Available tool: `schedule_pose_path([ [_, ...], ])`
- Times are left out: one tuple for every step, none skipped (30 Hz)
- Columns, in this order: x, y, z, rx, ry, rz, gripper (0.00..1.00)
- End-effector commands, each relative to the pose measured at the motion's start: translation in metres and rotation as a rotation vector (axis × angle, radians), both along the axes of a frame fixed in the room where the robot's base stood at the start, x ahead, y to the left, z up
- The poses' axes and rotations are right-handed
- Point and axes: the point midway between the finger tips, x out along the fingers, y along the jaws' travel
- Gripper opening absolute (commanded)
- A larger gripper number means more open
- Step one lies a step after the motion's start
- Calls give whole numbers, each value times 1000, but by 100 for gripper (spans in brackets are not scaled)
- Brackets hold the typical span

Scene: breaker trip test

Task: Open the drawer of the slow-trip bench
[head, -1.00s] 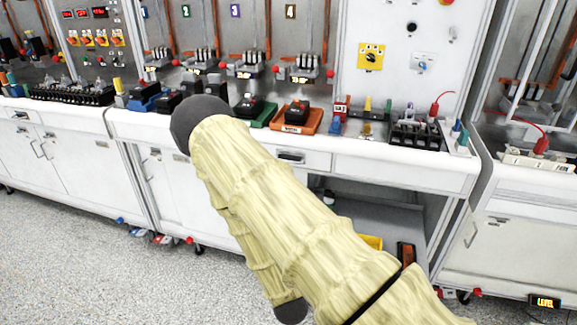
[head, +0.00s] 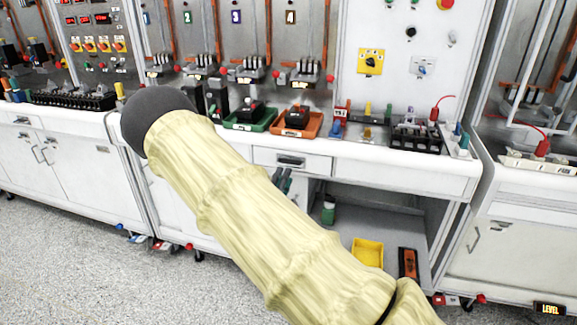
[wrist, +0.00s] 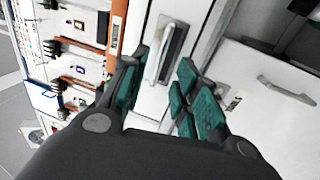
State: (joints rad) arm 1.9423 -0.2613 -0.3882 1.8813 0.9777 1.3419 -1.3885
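A white drawer (head: 315,163) with a dark recessed pull handle (head: 290,161) sits under the middle bench top, and its front looks flush with the bench. No label naming the bench is readable. In the wrist view the drawer's silver handle (wrist: 167,53) lies just beyond my gripper (wrist: 160,88). My gripper is open, with teal pads on either side of the handle's line; contact cannot be told. In the head view only a bit of my gripper (head: 283,180) shows below the drawer, the rest hidden behind my arm.
Green (head: 250,120) and orange (head: 298,122) trays holding breakers stand on the bench above the drawer. An open shelf below holds a yellow bin (head: 368,252). A cabinet door handle (wrist: 287,90) shows at right in the wrist view. The floor in front is clear.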

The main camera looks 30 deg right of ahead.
Motion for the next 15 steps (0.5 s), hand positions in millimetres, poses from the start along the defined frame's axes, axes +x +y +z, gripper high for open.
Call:
schedule_pose_path([
  [5, -8, 3, -1, -1, -2, 31],
  [8, -12, 4, -1, -1, -2, 31],
  [12, -16, 5, 0, -2, -2, 31],
  [15, -20, 6, 1, -1, -2, 31],
  [18, -23, 7, 2, -2, -2, 31],
  [22, -28, 8, 2, -1, -1, 31],
  [25, -31, 8, 2, -1, -1, 31],
  [27, -34, 9, 1, -1, -1, 31],
  [30, -37, 10, 1, -2, -1, 31],
  [32, -39, 11, 1, -2, -1, 31],
  [34, -42, 11, 1, -1, -1, 31],
  [36, -44, 12, 0, 0, -2, 31],
  [37, -46, 12, 0, 0, -2, 31],
  [39, -47, 12, 1, 0, -1, 31],
  [40, -49, 13, 1, 0, -1, 31],
])
